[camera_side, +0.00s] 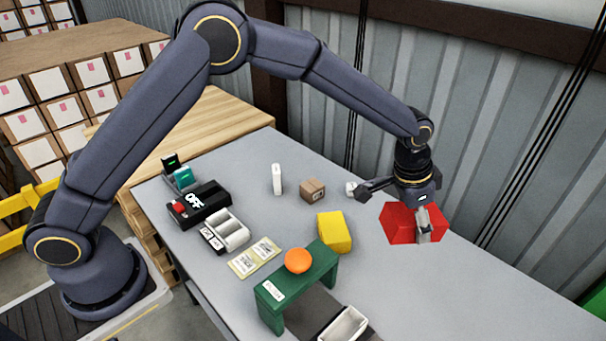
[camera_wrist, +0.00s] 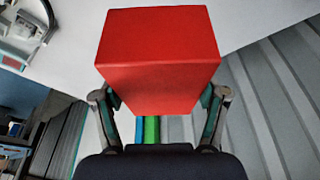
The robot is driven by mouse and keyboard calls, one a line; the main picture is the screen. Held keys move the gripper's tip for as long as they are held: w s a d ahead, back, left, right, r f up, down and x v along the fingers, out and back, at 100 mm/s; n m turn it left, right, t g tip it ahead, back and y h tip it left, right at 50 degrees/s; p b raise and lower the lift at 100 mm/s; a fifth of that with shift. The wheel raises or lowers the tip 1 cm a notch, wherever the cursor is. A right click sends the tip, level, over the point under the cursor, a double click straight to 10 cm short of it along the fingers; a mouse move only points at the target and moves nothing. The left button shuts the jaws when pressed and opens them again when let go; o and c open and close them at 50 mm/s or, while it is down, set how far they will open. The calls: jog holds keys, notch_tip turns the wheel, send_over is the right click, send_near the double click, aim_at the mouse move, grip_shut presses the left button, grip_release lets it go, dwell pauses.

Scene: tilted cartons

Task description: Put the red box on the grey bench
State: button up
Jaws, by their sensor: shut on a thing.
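The red box (camera_side: 398,224) is in my gripper (camera_side: 422,222), near the far right edge of the grey bench (camera_side: 430,290). In the wrist view the red box (camera_wrist: 158,62) fills the upper middle, with one finger of my gripper (camera_wrist: 160,100) on each side of it. The gripper is shut on the box. The box looks tilted in the side view. I cannot tell whether its underside touches the bench top or hangs above it.
A yellow block (camera_side: 334,232) and a green bridge-shaped stand (camera_side: 298,284) with an orange ball (camera_side: 298,261) stand left of the box. A brown carton (camera_side: 312,190) is farther back. A corrugated wall (camera_side: 510,120) rises behind the bench. The bench's right front is clear.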

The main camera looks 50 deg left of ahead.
jog(key=s+a+f+n+g, duration=0.2)
jog(key=a+n, duration=0.2)
jog(key=a, duration=0.3)
jog(key=s+a+f+n+g+y, duration=0.1)
jog(key=s+a+n, duration=0.2)
jog(key=a, duration=0.4)
jog(key=s+a+f+n+g, duration=0.2)
jog(key=a+n, duration=0.2)
jog(key=a, duration=0.3)
jog(key=s+a+r+n+t+h, duration=0.35)
jog(key=s+a+n+h, duration=0.3)
jog(key=n, duration=0.25)
jog(key=s+a+r+n+t+h, duration=0.2)
jog(key=s+a+n+t+h, duration=0.35)
jog(key=n, duration=0.45)
jog(key=shift+g, duration=0.7)
jog(key=w+a+f, duration=0.1)
jog(key=w+f, duration=0.3)
jog(key=w+a+f, duration=0.1)
jog(key=w+f, duration=0.3)
jog(key=f, duration=0.1)
jog(key=w+a+f, duration=0.1)
jog(key=w+f, duration=0.3)
jog(key=f, duration=0.1)
jog(key=shift+w+a+f, duration=0.1)
jog(key=shift+w+f, duration=0.05)
jog(key=shift+w, duration=0.1)
jog(key=shift+w+f, duration=0.15)
jog(key=shift+f, duration=1.55)
